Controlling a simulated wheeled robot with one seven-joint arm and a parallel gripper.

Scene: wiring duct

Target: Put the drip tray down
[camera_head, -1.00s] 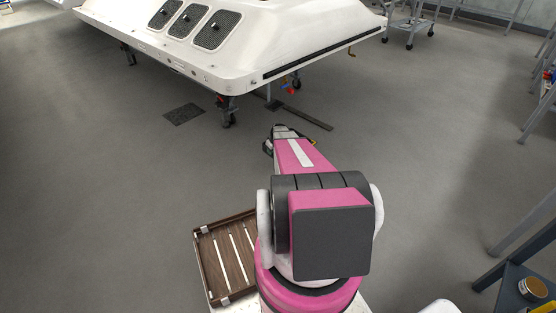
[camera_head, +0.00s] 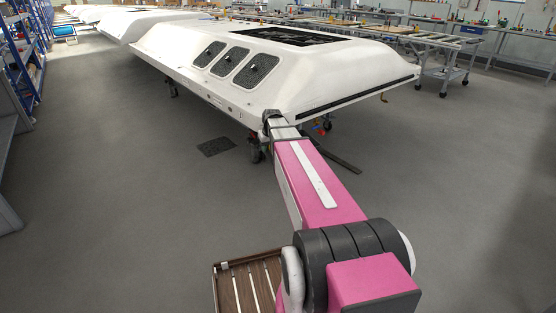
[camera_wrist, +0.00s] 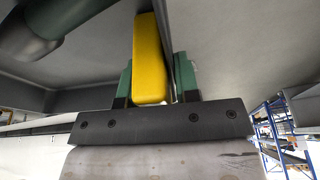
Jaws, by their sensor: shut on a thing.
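In the wrist view, my gripper (camera_wrist: 155,68) has two green fingers, shut on a yellow bar-like part (camera_wrist: 149,50) that stands upright between them. What the yellow part belongs to cannot be told. In the head view, my arm reaches forward to the near edge of a large white shell (camera_head: 240,85); the gripper itself is hidden there. No thing is clearly recognisable as the drip tray. A dark flat square (camera_head: 216,147) lies on the floor left of the arm's end; whether it is the tray cannot be told.
A wooden slatted tray (camera_head: 222,288) is low in front, beside the arm's base. A dark strip (camera_head: 335,155) lies on the floor beneath the white shell. A grey underside (camera_wrist: 240,40) is close above my gripper.

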